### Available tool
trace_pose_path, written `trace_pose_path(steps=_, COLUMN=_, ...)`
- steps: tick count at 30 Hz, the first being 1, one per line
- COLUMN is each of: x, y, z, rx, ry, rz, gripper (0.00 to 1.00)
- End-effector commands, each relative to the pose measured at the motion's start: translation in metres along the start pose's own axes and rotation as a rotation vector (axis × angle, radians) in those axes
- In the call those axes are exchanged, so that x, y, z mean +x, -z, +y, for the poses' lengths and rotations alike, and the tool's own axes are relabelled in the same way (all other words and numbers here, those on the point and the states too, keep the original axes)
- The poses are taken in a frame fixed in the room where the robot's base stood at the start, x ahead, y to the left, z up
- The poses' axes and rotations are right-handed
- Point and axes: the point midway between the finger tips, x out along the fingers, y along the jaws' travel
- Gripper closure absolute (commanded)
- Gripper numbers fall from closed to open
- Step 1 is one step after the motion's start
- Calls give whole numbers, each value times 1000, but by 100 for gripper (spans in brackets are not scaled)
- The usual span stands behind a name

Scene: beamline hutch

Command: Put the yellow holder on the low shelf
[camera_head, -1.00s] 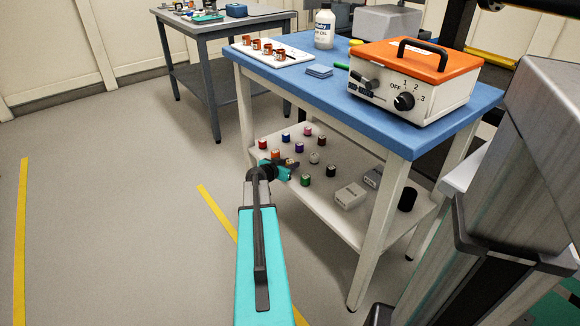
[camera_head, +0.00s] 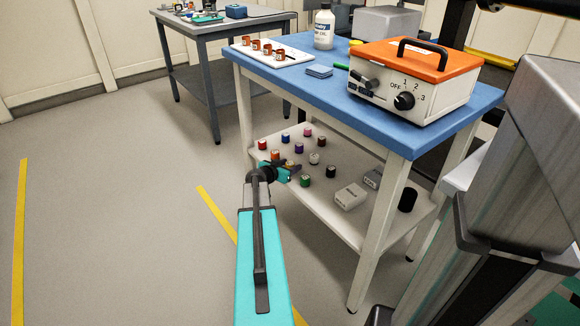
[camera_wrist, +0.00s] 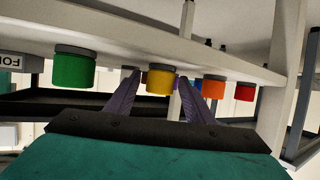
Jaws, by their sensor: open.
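My gripper (camera_wrist: 158,78) is open, with one purple finger on each side of the holder. I cannot tell whether they touch it. In the head view my gripper (camera_head: 290,168) is over the front left part of the low shelf (camera_head: 328,212) and hides most of the yellow holder.
Near it stand a green holder (camera_wrist: 74,68), an orange holder (camera_wrist: 214,88) and a red holder (camera_wrist: 244,90), with several others behind. The blue tabletop (camera_head: 300,88) overhangs the shelf.

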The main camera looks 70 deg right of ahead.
Motion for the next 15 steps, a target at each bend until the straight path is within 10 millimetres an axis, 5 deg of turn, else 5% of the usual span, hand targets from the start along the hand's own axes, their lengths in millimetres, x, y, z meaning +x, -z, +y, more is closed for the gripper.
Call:
trace_pose_path(steps=8, x=-2, y=4, z=0, rx=0, ry=0, rz=0, gripper=51)
trace_pose_path(steps=15, x=-26, y=3, z=1, rx=-1, ry=1, rz=0, gripper=51)
